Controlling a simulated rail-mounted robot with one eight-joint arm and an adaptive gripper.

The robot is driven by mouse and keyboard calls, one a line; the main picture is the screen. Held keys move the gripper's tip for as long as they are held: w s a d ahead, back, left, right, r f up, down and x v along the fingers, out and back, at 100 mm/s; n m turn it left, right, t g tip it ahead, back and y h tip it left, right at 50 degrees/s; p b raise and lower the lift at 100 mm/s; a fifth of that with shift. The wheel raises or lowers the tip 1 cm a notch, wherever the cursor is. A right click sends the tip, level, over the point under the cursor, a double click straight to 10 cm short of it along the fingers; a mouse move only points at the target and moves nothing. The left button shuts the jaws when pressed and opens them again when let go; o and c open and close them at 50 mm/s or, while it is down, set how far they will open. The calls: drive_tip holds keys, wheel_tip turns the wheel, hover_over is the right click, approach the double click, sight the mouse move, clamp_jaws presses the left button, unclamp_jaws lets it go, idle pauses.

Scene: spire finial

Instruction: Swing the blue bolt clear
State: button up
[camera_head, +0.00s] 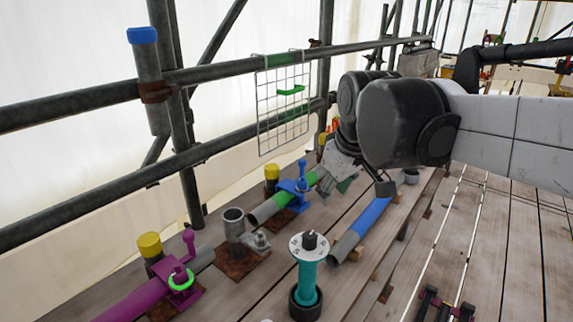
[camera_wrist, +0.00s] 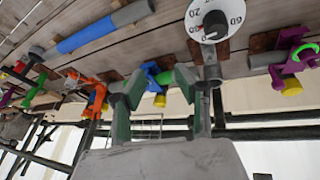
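The blue bolt (camera_head: 302,172) stands upright on a blue clamp (camera_head: 292,191) around the green pipe lying on the planks. In the wrist view the blue clamp (camera_wrist: 152,73) shows just beyond and between my fingertips; the bolt itself is hard to pick out there. My gripper (camera_head: 335,178) is above the green pipe, just right of the blue bolt in the head view. In the wrist view my gripper (camera_wrist: 158,82) has its two green-padded fingers spread apart with nothing visible held. I cannot tell whether a finger touches the clamp.
A white dial on a teal post (camera_head: 308,280) stands in front. A blue tube (camera_head: 368,217) lies to the right. A magenta clamp (camera_head: 180,276) with a green ring is at left. An orange clamp (camera_wrist: 94,93) shows in the wrist view. Scaffold rails and a wire panel (camera_head: 283,110) stand behind.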

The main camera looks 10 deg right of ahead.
drive_tip(key=w+r+n+g+p, duration=0.1)
drive_tip(key=w+r+n, duration=0.1)
drive_tip(key=w, duration=0.5)
drive_tip(key=w+r+n+g+p, duration=0.1)
drive_tip(key=w+r+n+p, duration=0.15)
drive_tip(key=w, duration=0.45)
drive_tip(key=n+g+p, duration=0.2)
drive_tip(key=n+g, duration=0.1)
drive_tip(key=n, duration=0.2)
approach(303, 177)
wheel_tip(303, 177, down, 9)
drive_tip(key=shift+s+f, duration=0.15)
clamp_jaws()
